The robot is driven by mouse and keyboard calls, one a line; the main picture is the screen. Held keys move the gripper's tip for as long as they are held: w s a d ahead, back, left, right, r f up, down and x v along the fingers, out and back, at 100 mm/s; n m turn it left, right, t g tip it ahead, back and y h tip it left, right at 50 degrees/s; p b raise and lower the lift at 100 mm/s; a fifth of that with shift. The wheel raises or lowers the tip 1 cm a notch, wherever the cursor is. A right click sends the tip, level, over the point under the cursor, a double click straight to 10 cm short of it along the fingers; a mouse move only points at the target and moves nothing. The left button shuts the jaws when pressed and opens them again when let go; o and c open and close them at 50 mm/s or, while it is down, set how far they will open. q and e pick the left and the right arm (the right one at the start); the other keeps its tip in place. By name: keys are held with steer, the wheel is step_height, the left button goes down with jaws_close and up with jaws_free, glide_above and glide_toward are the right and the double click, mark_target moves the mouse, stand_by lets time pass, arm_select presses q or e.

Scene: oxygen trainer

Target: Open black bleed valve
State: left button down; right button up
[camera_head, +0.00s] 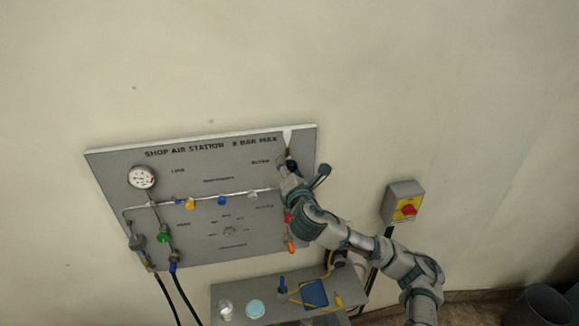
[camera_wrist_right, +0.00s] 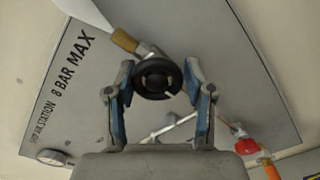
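The black bleed valve (camera_wrist_right: 157,78) is a round black knob below a brass fitting (camera_wrist_right: 124,40) in the right wrist view. In the head view the black knob (camera_head: 291,165) sits at the panel's upper right, partly hidden by my gripper. My right gripper (camera_wrist_right: 160,70) is open, with one finger on each side of the knob. A narrow gap seems to show on both sides; contact is not clear. In the head view my right gripper (camera_head: 300,173) is up against the panel's right side. My left gripper is not in view.
The grey air station panel (camera_head: 120,178) carries a gauge (camera_head: 142,177), a green knob (camera_head: 163,236), yellow and blue knobs, and a red valve (camera_wrist_right: 242,145) near my gripper. A small bench (camera_head: 230,290) stands below.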

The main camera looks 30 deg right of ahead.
steer(key=shift+o, duration=1.2)
steer(key=shift+f, duration=0.25)
steer(key=shift+w+r, duration=0.1)
steer(key=shift+r, duration=0.05)
steer(key=shift+s, duration=0.2)
steer(key=v, duration=0.7)
